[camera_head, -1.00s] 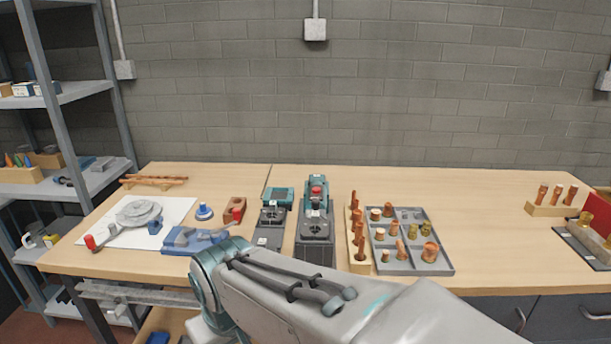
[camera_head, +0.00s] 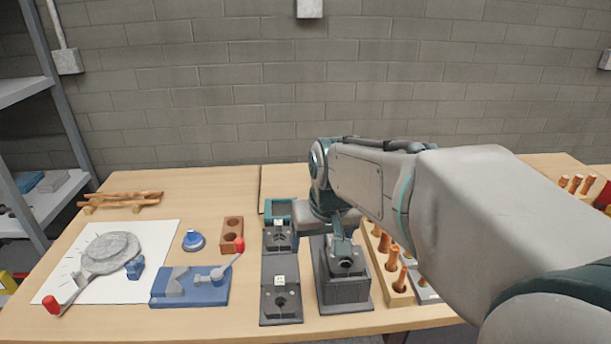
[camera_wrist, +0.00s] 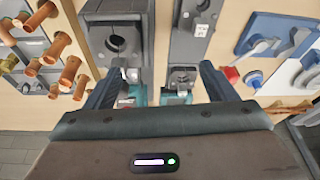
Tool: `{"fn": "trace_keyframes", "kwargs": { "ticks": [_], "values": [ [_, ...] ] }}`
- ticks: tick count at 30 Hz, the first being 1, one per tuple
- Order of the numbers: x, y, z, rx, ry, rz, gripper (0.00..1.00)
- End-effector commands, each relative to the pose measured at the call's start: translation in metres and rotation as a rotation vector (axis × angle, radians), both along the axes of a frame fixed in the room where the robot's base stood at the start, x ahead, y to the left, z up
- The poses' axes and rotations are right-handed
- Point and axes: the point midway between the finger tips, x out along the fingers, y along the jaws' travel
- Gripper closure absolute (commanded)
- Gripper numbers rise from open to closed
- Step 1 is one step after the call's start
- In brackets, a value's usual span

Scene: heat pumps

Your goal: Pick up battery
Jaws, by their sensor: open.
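I cannot tell for sure which thing is the battery. A teal block with a dark top (camera_head: 280,208) stands at the far end of a low dark grey plate (camera_head: 281,300) with white labels. In the wrist view, teal and dark parts (camera_wrist: 180,96) show near the gap between my fingers. My gripper (camera_wrist: 158,88) is open, its fingers apart, with nothing visibly held. In the head view my arm reaches over a taller grey block (camera_head: 345,285) with a round socket, and my wrist hides what is behind it.
A wooden rack with copper pipe pieces (camera_head: 393,262) stands right of the grey block. Left are a blue bending tool with a red knob (camera_head: 190,287), a brown block (camera_head: 232,232), a blue knob (camera_head: 193,240) and a round grey tool on white paper (camera_head: 108,254).

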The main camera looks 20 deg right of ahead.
Motion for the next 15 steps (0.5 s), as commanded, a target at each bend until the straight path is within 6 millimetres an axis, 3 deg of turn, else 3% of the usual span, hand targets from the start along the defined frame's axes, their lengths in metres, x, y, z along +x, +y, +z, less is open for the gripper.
{"fn": "trace_keyframes", "kwargs": {
  "ticks": [1, 6, 12, 15],
  "values": [
    [0.027, -0.011, 0.015, 0.001, -0.006, -0.023, 0.22],
    [0.107, -0.048, 0.042, -0.007, -0.043, -0.077, 0.22],
    [0.174, -0.083, 0.056, -0.023, -0.075, -0.115, 0.22],
    [0.192, -0.093, 0.058, -0.031, -0.085, -0.124, 0.22]
  ]
}}
